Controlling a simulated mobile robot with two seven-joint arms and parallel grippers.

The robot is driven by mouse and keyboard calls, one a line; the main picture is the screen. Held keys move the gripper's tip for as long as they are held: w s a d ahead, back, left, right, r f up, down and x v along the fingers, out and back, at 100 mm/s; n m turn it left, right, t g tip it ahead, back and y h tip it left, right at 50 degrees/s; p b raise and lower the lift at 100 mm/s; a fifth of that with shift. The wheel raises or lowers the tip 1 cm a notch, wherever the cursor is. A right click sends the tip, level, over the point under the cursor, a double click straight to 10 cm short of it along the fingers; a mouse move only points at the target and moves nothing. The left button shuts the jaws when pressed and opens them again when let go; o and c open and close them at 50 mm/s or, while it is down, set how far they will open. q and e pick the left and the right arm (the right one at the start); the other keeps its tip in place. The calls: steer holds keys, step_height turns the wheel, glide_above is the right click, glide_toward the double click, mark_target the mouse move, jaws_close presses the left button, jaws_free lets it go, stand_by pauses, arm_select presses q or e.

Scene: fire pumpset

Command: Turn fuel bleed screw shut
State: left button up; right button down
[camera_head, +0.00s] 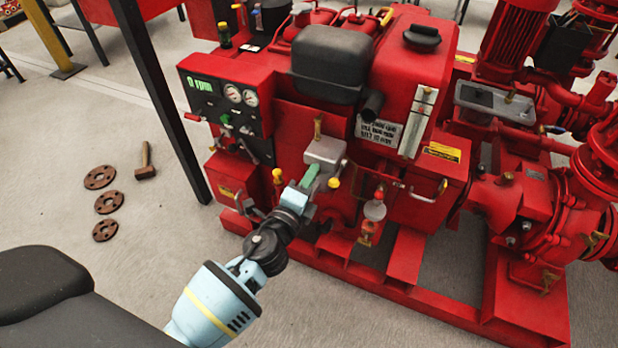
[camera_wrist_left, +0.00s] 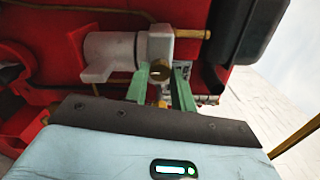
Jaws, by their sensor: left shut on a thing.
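My left gripper (camera_head: 312,172) reaches in from the lower left to the front of the red pumpset (camera_head: 437,190). Its green fingers are at a light grey housing (camera_head: 325,150). In the left wrist view, the green fingers (camera_wrist_left: 160,80) are shut on a small round brass fitting, which looks like the fuel bleed screw (camera_wrist_left: 160,70), at the end of the grey housing (camera_wrist_left: 108,55). In the head view the screw is hidden by the fingers. How far it is turned cannot be told. My right gripper is not in view.
A control panel (camera_head: 205,92) reading "0 rpm" is left of the housing. A yellow knob (camera_head: 333,183) sits close to the fingers. A red handle-like part with a clear bowl (camera_head: 375,210) is to the right.

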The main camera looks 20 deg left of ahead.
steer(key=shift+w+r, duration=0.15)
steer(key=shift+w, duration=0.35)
arm_select(q)
steer(key=o, duration=1)
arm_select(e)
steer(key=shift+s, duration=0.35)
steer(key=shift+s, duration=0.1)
arm_select(q)
steer(key=s, duration=0.8)
steer(key=shift+a, duration=0.15)
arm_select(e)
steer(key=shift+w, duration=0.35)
arm_select(q)
steer(key=shift+w, duration=0.1)
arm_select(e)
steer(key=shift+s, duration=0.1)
